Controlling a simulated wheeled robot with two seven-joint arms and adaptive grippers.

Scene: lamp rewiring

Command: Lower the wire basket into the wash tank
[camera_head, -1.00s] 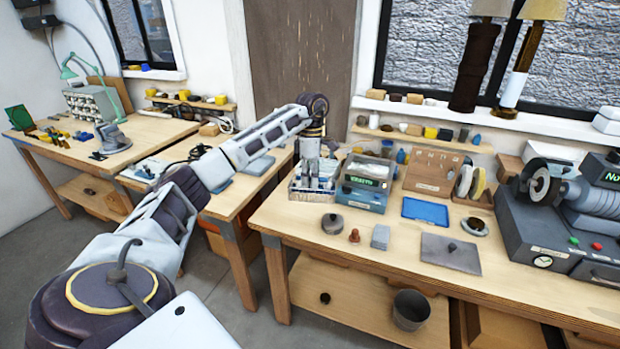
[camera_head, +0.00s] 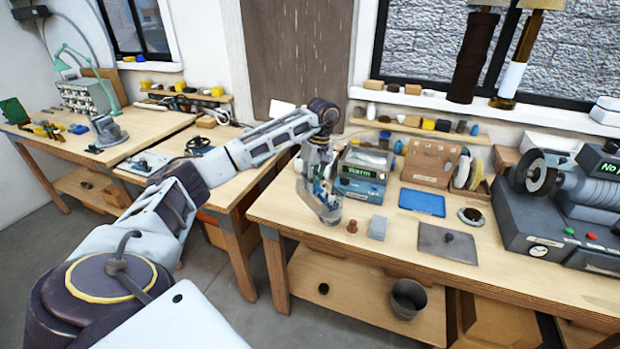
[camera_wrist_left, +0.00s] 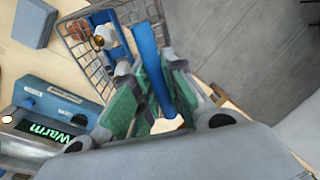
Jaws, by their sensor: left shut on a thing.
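My left gripper (camera_head: 318,165) is shut on the blue handle (camera_wrist_left: 150,60) of the wire basket (camera_head: 326,206). In the left wrist view the grey mesh of the basket (camera_wrist_left: 78,48) shows beyond the fingers, with blue, white and brass-coloured parts in it. In the head view the basket hangs tilted near the bench's left end, partly hidden by the gripper. The wash tank (camera_head: 361,186), a blue-grey box with a green "Warm" display, stands just right of the basket; its front also shows in the left wrist view (camera_wrist_left: 40,105). My right gripper is not in view.
A red-brown knobbed piece (camera_head: 352,226) and a grey block (camera_head: 377,227) stand in front of the tank. A blue tray (camera_head: 422,202) and a grey plate (camera_head: 448,241) lie to the right. A grinding machine (camera_head: 575,195) stands at the far right.

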